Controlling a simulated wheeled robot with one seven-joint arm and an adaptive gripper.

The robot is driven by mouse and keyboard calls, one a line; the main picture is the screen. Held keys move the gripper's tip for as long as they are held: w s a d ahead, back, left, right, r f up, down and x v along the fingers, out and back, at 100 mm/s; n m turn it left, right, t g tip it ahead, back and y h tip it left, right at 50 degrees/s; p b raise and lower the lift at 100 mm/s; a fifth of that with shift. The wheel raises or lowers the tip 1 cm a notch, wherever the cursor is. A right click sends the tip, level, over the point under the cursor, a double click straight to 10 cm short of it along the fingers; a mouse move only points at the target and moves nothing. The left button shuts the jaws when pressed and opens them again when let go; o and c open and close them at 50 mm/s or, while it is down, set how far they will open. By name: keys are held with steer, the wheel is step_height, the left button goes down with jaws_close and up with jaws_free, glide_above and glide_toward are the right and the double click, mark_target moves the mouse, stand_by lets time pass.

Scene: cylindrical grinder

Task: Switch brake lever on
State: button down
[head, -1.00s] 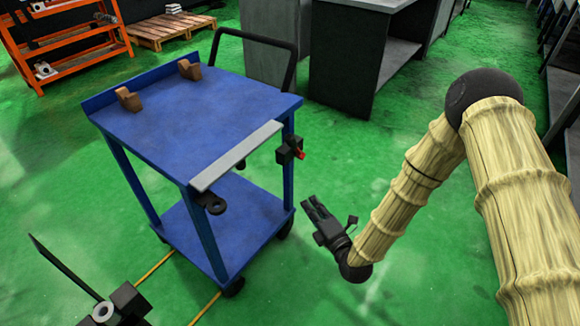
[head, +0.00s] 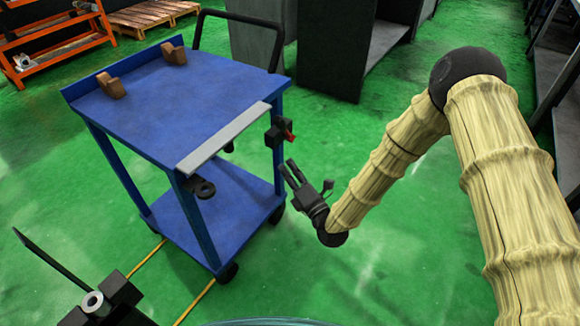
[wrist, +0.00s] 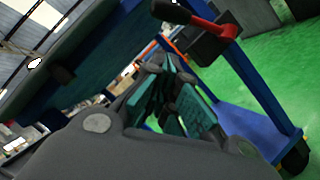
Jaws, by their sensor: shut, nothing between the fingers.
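The brake lever is a red lever (head: 290,135) on a black block (head: 274,134) at the right front corner of the blue cart (head: 200,100). In the wrist view the red lever (wrist: 212,27), with a black grip (wrist: 172,12), is at the top, sticking out to the left of its block (wrist: 208,48). My gripper (head: 288,168) is shut and empty, just below the lever and apart from it in the head view. In the wrist view my gripper's fingers (wrist: 168,62) point away from me, below the lever.
The cart top carries two brown V-shaped rests (head: 142,68) and a grey bar (head: 222,138) along its front edge. A black push handle (head: 240,18) stands at its back. A black device with a thin bar (head: 92,302) is at lower left. Green floor right of the cart is clear.

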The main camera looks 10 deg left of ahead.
mark_target(284, 129)
steer(key=w+a+r, duration=0.3)
steer(key=w+a, duration=0.2)
steer(key=w, duration=0.3)
steer(key=shift+w+r, duration=0.25)
steer(key=shift+r, duration=0.05)
steer(key=shift+a, duration=0.1)
steer(key=shift+r, duration=0.1)
steer(key=shift+w+r+m+p, duration=0.25)
steer(key=shift+r+m+p, duration=0.1)
steer(key=shift+m, duration=0.15)
